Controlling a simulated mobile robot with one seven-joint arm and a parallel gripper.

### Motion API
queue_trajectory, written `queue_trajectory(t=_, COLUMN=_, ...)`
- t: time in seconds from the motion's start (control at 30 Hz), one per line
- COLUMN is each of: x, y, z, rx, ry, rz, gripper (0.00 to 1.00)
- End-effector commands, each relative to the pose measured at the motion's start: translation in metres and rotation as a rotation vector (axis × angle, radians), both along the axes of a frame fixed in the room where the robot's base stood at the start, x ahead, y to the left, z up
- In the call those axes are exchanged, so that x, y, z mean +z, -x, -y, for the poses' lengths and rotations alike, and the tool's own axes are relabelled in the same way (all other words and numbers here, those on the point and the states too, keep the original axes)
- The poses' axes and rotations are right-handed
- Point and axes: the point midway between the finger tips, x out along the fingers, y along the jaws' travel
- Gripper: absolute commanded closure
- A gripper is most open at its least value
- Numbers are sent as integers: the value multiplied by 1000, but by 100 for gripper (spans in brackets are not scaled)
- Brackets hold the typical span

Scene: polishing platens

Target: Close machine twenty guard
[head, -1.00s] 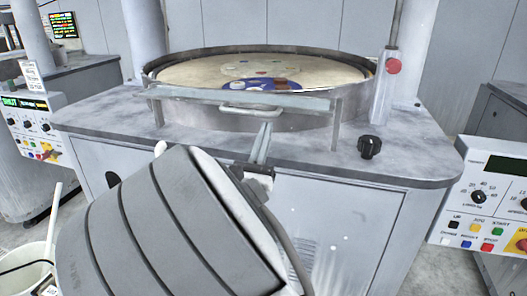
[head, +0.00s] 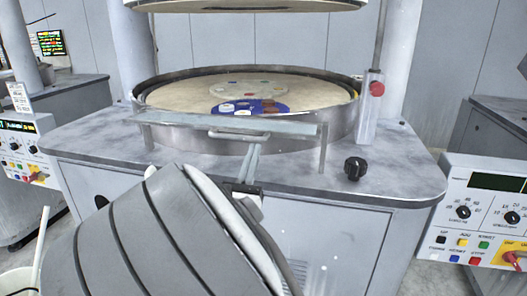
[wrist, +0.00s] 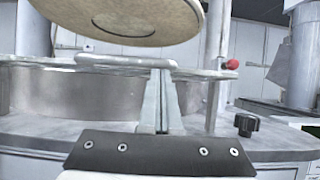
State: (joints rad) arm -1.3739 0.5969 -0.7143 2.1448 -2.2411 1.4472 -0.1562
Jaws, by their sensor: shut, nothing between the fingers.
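The guard (head: 290,129) is a low, pale bar-like panel on posts, running across the front of the round polishing basin. Its handle (head: 240,135) is a short horizontal bar on the front; it also shows in the wrist view (wrist: 105,60). My gripper (head: 253,150) has its slim grey fingers together and empty, just under and beside the right end of the handle. In the wrist view the fingertips (wrist: 160,76) stand just below the handle's right end; whether they touch it I cannot tell. No machine number is readable.
The basin rim (head: 335,115) surrounds a tan platen with coloured discs. An upper platen (head: 300,5) hangs above. A black knob (head: 356,169) and a red button (head: 377,89) are to the right. A control panel (head: 485,210) stands at right. A bucket (head: 15,280) is lower left.

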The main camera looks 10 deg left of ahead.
Motion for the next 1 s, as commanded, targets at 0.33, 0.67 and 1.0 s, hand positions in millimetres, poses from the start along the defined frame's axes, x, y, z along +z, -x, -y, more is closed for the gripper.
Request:
queue_trajectory(t=0.33, x=25, y=1, z=0, rx=0, ry=-9, rz=-84, gripper=100)
queue_trajectory(t=0.67, x=53, y=-1, z=1, rx=-1, ry=-21, rz=-229, gripper=100)
queue_trajectory(t=1.0, x=81, y=-8, z=2, rx=-2, ry=-34, rz=-387, gripper=100)
